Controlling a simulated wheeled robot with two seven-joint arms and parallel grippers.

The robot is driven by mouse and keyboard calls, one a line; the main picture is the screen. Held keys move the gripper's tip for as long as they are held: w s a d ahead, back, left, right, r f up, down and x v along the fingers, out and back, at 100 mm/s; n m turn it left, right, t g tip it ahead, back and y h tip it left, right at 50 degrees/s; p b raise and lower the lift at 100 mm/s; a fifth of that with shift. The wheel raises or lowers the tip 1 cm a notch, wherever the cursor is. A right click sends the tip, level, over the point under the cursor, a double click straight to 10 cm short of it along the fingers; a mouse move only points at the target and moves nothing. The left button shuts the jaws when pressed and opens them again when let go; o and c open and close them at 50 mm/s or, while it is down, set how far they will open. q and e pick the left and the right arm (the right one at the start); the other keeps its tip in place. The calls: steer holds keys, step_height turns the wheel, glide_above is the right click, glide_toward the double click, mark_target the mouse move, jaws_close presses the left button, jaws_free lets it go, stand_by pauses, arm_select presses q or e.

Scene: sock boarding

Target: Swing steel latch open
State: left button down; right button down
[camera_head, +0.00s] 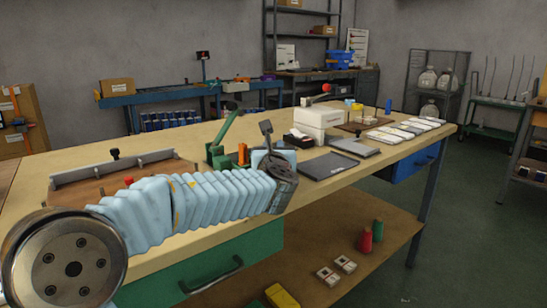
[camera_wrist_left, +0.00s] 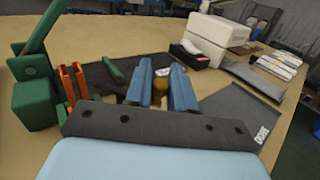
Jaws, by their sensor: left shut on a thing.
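My left gripper (camera_wrist_left: 161,80) shows its two blue fingers in the left wrist view, close together over the bench. A small brass-coloured piece (camera_wrist_left: 160,92) sits between the fingers, and they are shut on it. I cannot tell whether this piece belongs to the steel latch; no other part is clearly the latch. In the head view my wrist hides most of the gripper and what it holds. A green lever fixture (camera_head: 222,145) stands just left of the wrist; it also shows in the left wrist view (camera_wrist_left: 35,95). Orange upright plates (camera_wrist_left: 74,84) stand between it and the fingers.
A dark flat panel (camera_head: 328,165) lies right of my wrist on the wooden bench (camera_head: 375,160). A white box (camera_head: 318,117) and several pale packets (camera_head: 405,128) stand farther back. The bench's front edge is close.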

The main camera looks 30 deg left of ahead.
arm_select(q)
steer(key=shift+s+f+m+t+h+b, duration=0.15)
steer(key=shift+s+m+t+h+b, duration=0.2)
steer(key=shift+m+h+b, duration=0.3)
steer(key=shift+m+t+h+b, duration=0.3)
steer(key=shift+m+t+h, duration=0.05)
steer(key=shift+h, duration=0.4)
steer(key=shift+d, duration=0.1)
steer(key=c, duration=1.1)
jaws_free()
steer(key=v, duration=1.3)
steer(key=shift+s+r, duration=0.2)
steer(key=shift+s, duration=0.2)
